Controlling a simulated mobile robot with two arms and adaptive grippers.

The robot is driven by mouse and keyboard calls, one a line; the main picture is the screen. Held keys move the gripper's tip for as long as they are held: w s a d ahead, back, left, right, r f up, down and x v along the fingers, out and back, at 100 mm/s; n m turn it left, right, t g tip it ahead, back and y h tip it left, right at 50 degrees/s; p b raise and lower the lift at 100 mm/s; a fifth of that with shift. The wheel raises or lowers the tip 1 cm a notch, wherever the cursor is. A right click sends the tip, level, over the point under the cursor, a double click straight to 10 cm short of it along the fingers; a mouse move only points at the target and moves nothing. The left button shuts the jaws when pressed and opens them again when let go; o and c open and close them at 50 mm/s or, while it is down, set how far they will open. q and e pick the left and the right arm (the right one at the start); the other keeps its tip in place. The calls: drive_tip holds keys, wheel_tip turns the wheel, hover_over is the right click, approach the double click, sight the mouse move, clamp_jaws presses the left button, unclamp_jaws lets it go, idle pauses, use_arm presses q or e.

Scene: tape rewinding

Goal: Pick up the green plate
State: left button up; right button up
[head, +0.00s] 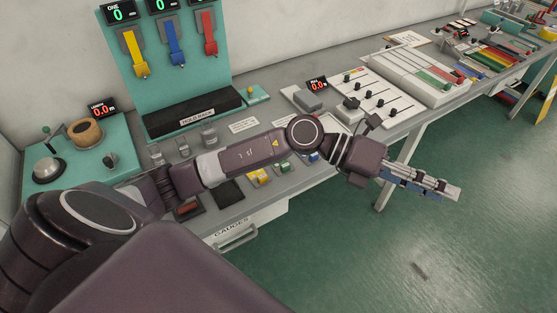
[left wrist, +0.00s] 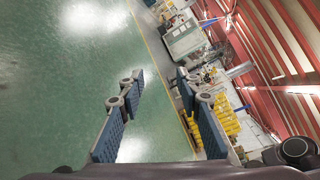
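My left gripper (head: 428,185) is held out beyond the bench's front edge, above the green floor. In the left wrist view its two blue-padded fingers (left wrist: 160,90) stand apart with nothing between them. A small green piece (head: 282,168) sits near the front edge of the bench, between a yellow piece and a blue piece, below my left forearm and well left of the gripper. It is too small to tell whether it is the green plate. My right gripper is not in view.
The bench (head: 240,140) carries a teal panel (head: 182,75) with yellow, blue and red hanging straps, a slider board (head: 372,100) and a tray with coloured strips (head: 430,80). A teal base with a wooden ring (head: 85,132) is at left. The floor (head: 470,240) is clear.

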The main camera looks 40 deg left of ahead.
use_arm(q)
drive_tip(key=w+a+f+m+g+y, duration=0.1)
drive_tip(key=a+f+m+g+y, duration=0.1)
drive_tip(key=a+f+y, duration=0.45)
drive_tip(key=g+y, duration=0.2)
drive_tip(key=y, duration=0.8)
hover_over(286, 165)
drive_tip(key=shift+n+h, duration=0.25)
drive_tip(key=shift+n, duration=0.15)
drive_tip(key=f, duration=0.5)
drive_tip(key=shift+s+a, duration=0.2)
drive_tip(key=shift+s, duration=0.15)
drive_tip(key=f+p, duration=0.1)
drive_tip(key=f, duration=0.1)
drive_tip(key=f+p, duration=0.1)
drive_tip(key=f, duration=0.1)
drive_tip(key=f+p, duration=0.1)
drive_tip(key=f, duration=0.1)
drive_tip(key=shift+w+d+f, duration=0.15)
drive_tip(key=shift+w, duration=0.15)
drive_tip(key=shift+f, duration=0.5)
clamp_jaws()
